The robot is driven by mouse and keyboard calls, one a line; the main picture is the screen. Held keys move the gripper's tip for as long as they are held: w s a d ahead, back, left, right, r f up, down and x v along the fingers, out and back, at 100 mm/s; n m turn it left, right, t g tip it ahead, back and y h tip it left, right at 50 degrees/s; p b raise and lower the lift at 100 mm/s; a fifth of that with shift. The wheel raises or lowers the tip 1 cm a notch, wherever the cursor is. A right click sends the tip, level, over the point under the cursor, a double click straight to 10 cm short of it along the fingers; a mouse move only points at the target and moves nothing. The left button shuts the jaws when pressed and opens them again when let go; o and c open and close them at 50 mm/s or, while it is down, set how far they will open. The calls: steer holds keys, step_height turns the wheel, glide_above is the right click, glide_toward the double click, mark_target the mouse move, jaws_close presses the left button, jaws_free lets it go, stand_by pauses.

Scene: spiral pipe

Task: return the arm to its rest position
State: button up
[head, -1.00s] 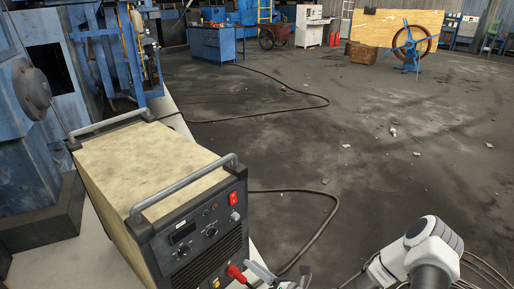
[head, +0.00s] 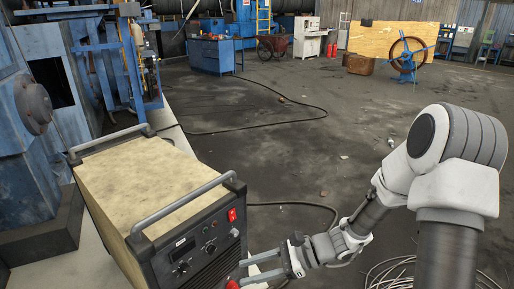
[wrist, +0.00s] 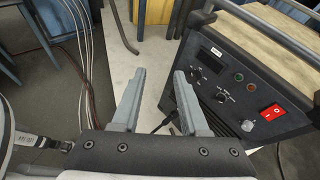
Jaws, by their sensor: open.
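My gripper (head: 252,269) is at the lower middle of the head view, close to the right of the welding machine's front panel. Its two grey fingers are apart and point left toward the machine. In the wrist view the gripper (wrist: 161,75) is open, with nothing between the fingers. My white and grey arm rises bent at the right of the head view. The welding machine (head: 150,185) has a beige top, grey handles and a black front. Its panel (wrist: 232,95), with knobs and a red switch, is right of the fingers in the wrist view.
A red plug (head: 233,284) shows at the machine's lower front. A black cable (head: 300,205) lies on the floor behind my gripper. Coiled wires (head: 392,272) lie near my arm. Blue machinery (head: 40,120) stands at the left. The middle floor is open.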

steer(key=s+d+r+n+t+h+p, duration=0.1)
steer(key=s+d+r+n+h, duration=0.3)
steer(key=r, duration=0.4)
steer(key=s+d+r+n+t+h+p, duration=0.2)
steer(key=s+d+r+n+t+h, duration=0.1)
steer(key=r, duration=0.6)
steer(key=s+d+r+n+t+h+p, duration=0.1)
steer(key=s+d+r+n+t+h, duration=0.1)
steer(key=s+d+r+n+h, duration=0.4)
steer(key=shift+d+r+n+h+p, duration=0.35)
steer(key=shift+d+r+n, duration=0.8)
steer(key=shift+r+n, duration=0.4)
steer(key=shift+s+a+f+n, duration=0.1)
steer(key=shift+a+f+n, duration=0.05)
steer(key=shift+f+n, duration=0.1)
